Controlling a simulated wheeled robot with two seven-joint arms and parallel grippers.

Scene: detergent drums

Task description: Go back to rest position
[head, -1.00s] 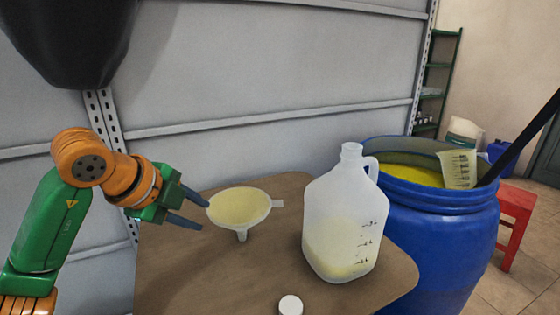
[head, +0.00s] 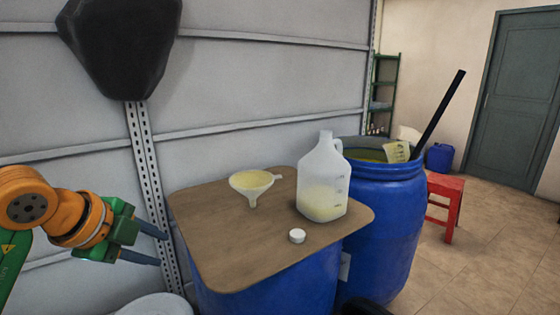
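My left gripper (head: 158,247) is at the lower left, its two dark fingers apart with nothing between them. It is left of the brown board and clear of it. A pale yellow funnel (head: 250,183) rests on the board (head: 225,250). A translucent jug (head: 322,185) with yellowish liquid in its lower part stands upright on the board, its neck uncapped. A white cap (head: 297,236) lies in front of the jug. My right gripper does not show.
The board covers a blue drum (head: 270,290). An open blue drum (head: 385,235) beside it holds yellow liquid, a measuring cup (head: 398,152) and a dark stick (head: 440,112). A red stool (head: 445,195) stands right of it. Floor at the right is clear.

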